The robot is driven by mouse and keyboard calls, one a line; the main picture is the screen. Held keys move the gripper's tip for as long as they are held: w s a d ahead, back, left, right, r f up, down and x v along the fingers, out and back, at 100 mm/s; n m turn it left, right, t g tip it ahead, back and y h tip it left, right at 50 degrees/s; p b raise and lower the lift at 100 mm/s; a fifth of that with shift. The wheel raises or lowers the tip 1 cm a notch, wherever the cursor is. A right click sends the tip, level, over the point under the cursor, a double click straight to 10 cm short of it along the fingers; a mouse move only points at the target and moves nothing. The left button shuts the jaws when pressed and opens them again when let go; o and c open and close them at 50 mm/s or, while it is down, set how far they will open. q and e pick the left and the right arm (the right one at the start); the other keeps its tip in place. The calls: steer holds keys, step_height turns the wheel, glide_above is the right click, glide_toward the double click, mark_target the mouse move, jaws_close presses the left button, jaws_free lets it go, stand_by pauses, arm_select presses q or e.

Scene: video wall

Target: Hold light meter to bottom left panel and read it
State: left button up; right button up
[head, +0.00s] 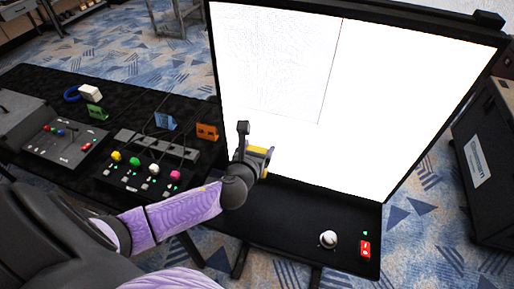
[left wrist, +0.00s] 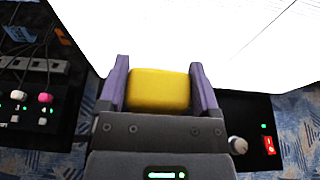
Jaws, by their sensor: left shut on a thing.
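My left gripper (head: 257,158) is in front of the lower left part of the lit video wall (head: 400,100). It is shut on a yellow block-shaped thing, the light meter (left wrist: 158,90), which sits between the two purple fingers in the left wrist view. In the head view a bit of its yellow body shows at the gripper. I see no display on the meter from here. The screen is bright white, and its upper left panel (head: 275,60) looks slightly greyer, with a thin dark line at its right edge. I cannot tell whether the meter touches the screen. My right gripper is out of view.
Below the screen is a black shelf with a white knob (head: 328,239) and a red switch (head: 365,249). A black table at left holds a box with coloured knobs (head: 145,170), a grey control panel (head: 62,140) and cables. A dark case (head: 485,160) stands at right.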

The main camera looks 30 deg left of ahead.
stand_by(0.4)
arm_select(q)
steer(key=shift+s, duration=0.25)
steer(key=s+d+p, duration=0.2)
steer(key=s+d, duration=0.1)
steer(key=s, duration=1)
steer(key=shift+d+p, duration=0.15)
steer(key=shift+p, duration=0.15)
steer(key=shift+s, duration=0.1)
